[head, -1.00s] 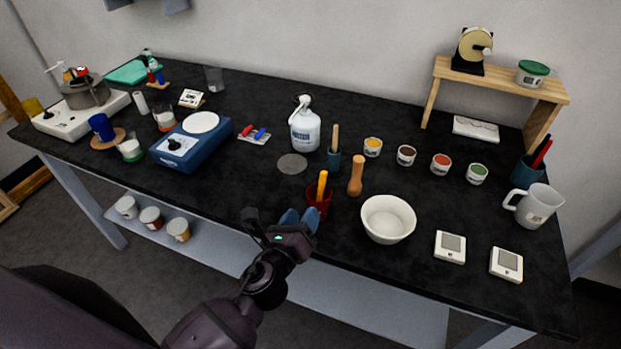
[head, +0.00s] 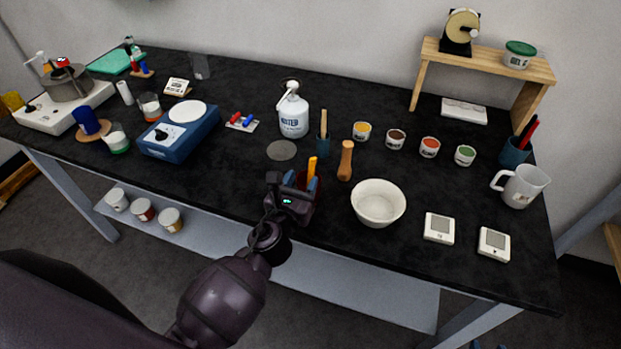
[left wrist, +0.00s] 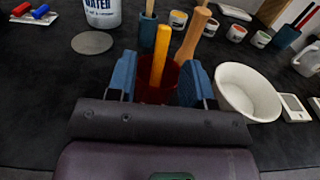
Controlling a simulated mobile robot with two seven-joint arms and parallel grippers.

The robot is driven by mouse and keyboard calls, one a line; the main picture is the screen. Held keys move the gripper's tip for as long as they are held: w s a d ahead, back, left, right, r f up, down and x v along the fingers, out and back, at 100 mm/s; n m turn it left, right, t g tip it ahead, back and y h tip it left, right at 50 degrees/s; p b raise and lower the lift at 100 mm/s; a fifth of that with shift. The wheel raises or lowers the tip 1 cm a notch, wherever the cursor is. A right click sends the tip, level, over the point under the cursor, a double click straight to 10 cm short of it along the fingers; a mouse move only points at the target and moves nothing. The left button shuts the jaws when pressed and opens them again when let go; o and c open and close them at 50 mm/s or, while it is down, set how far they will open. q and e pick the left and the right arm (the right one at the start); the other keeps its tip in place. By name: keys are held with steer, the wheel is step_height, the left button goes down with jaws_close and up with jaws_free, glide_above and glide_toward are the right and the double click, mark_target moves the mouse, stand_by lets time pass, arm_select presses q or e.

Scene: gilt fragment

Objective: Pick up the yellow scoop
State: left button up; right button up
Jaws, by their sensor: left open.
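The yellow scoop (head: 312,170) stands upright in a dark red cup (left wrist: 172,74); only its yellow handle shows, and its lower end is hidden in the cup. In the left wrist view the yellow handle (left wrist: 159,56) rises between the two blue fingers. My left gripper (head: 300,182) is open at the front of the cup, one finger on either side of the handle in the picture. I cannot tell whether the fingers touch the cup. My right gripper is not in view.
A white bowl (head: 378,203) stands right of the cup, and a wooden pestle (head: 345,161) stands behind it. A teal cup with a wooden handle (head: 323,146), a grey disc (head: 282,150) and a water bottle (head: 293,115) are farther back.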

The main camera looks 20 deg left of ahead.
mark_target(311, 165)
arm_select(q)
steer(key=w, duration=0.5)
steer(key=shift+d+r, duration=0.2)
steer(key=shift+d, duration=0.1)
jaws_close()
